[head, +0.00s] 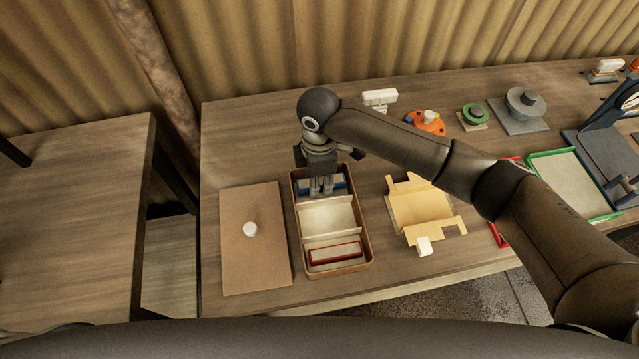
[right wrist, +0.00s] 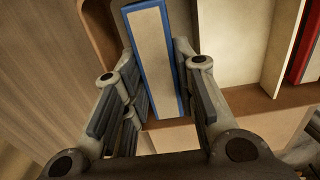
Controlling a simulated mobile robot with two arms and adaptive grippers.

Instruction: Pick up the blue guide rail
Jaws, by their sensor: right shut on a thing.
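The blue guide rail (head: 341,183) is in the back compartment of a brown wooden tray (head: 366,238). In the right wrist view the rail (right wrist: 153,62) shows a pale face with blue edges, between my fingers. My right gripper (head: 321,190) reaches down into that compartment and is shut on the rail. It also shows in the right wrist view (right wrist: 157,58), with a finger on each side of the rail. In the head view the fingers hide the rail's middle. I cannot tell whether the rail touches the tray floor. My left gripper is not in view.
A red-edged rail (head: 335,254) lies in the tray's front compartment; the middle one looks empty. A brown board (head: 240,275) with a white knob (head: 250,229) lies left of the tray. A yellow folded piece (head: 418,207) lies right, below my right arm. Dividers and tray walls surround the gripper.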

